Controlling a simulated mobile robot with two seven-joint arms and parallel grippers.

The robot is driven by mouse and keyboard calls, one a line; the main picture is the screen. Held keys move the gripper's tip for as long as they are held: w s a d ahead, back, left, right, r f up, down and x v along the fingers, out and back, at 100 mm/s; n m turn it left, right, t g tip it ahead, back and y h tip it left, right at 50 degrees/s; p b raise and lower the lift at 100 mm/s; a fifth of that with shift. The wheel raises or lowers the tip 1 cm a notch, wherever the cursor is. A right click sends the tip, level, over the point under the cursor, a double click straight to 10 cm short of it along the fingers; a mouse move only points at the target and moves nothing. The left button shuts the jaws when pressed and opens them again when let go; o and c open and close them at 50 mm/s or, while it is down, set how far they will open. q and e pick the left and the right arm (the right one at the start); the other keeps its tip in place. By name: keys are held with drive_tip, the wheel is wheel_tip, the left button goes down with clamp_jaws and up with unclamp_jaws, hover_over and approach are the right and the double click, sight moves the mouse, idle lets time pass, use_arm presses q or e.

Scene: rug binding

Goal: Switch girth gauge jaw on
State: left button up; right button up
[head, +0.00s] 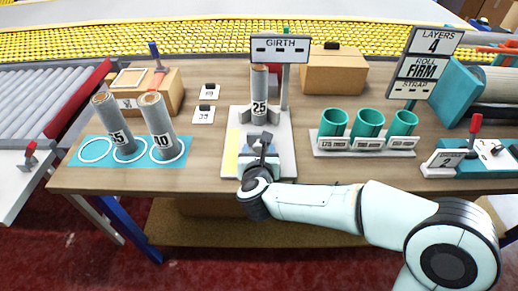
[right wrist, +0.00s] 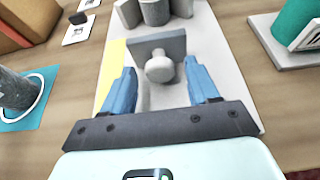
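The girth gauge (head: 285,155) is a pale base plate with a yellow strip on its left, mid-table. A grey roll marked 25 (head: 259,90) stands upright at its back, under a GIRTH sign (head: 279,47) showing only dashes. The gauge jaw (right wrist: 170,42), a grey upright plate with a pale round knob (right wrist: 160,67), faces my right gripper in the right wrist view. My right gripper (right wrist: 160,84) is open, its blue fingers on either side of the knob; contact cannot be told. In the head view the right gripper (head: 262,146) partly hides the jaw. My left gripper is out of view.
Rolls marked 35 (head: 112,122) and 40 (head: 158,122) stand on a blue mat at left. Several green cups (head: 368,124) stand on a tray to the right. A cardboard box (head: 334,72) is behind. Small cards (head: 204,114) lie left of the gauge.

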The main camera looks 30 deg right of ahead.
drive_tip(key=shift+w, duration=0.1)
drive_tip(key=p+v, duration=0.1)
drive_tip(key=v, duration=0.5)
drive_tip(key=shift+s+a+r+p, duration=0.1)
drive_tip(key=shift+s+r+p, duration=0.15)
drive_tip(key=shift+p, duration=0.1)
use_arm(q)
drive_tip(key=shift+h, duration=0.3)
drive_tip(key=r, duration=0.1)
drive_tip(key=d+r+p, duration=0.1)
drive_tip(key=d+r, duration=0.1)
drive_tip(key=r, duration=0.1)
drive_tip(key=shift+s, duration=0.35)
use_arm(e)
drive_tip(key=v, duration=0.6)
drive_tip(key=shift+s+a, duration=0.2)
drive_tip(key=shift+s, duration=0.15)
